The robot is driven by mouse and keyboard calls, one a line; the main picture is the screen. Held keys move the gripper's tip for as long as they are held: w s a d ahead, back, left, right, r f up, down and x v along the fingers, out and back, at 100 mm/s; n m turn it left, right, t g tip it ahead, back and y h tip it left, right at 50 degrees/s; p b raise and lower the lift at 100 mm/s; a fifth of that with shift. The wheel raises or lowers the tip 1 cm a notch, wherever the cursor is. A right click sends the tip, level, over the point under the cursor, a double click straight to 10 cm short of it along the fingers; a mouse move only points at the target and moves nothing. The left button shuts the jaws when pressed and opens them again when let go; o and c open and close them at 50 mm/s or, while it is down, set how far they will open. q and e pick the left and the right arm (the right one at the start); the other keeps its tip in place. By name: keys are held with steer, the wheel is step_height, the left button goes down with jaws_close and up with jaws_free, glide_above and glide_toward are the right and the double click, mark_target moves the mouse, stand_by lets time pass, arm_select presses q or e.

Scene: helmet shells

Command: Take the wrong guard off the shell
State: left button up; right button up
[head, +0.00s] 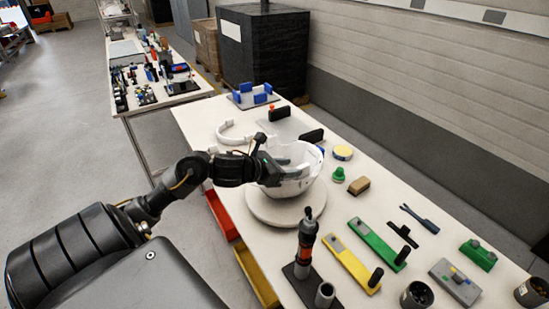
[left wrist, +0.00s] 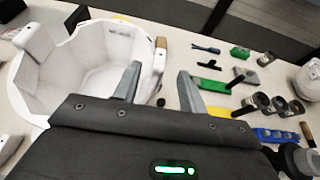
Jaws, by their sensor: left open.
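The white helmet shell (head: 298,186) sits open side up on a round pale stand (head: 270,211). In the left wrist view the shell (left wrist: 88,62) fills the upper left, its hollow facing me. A white upright piece with a tan top (left wrist: 160,58) stands at its right rim; I cannot tell whether it is the wrong guard. My left gripper (head: 270,168) is at the shell's near left rim and hides part of it. In the left wrist view its fingers (left wrist: 158,86) are apart, with the rim area beyond them and nothing clearly between them. My right gripper is not in view.
A white curved band (head: 236,138) lies behind the shell. Yellow (head: 348,262) and green (head: 375,240) bars lie to the right. A red and black tool (head: 306,243) stands upright in front. A tan block (head: 358,186) and a yellow round tin (head: 342,153) are beside the shell.

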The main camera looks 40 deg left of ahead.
mark_target(300, 166)
arm_select(q)
steer(key=shift+w+d, duration=0.1)
steer(key=shift+w, duration=0.2)
steer(key=p+x, duration=0.1)
steer(key=x, duration=0.1)
steer(key=p+x, duration=0.1)
steer(key=x, duration=0.2)
steer(key=shift+f, duration=0.25)
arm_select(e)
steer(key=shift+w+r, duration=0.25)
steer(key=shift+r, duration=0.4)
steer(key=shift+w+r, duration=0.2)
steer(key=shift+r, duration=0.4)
arm_select(q)
steer(key=shift+c, duration=0.4)
jaws_close()
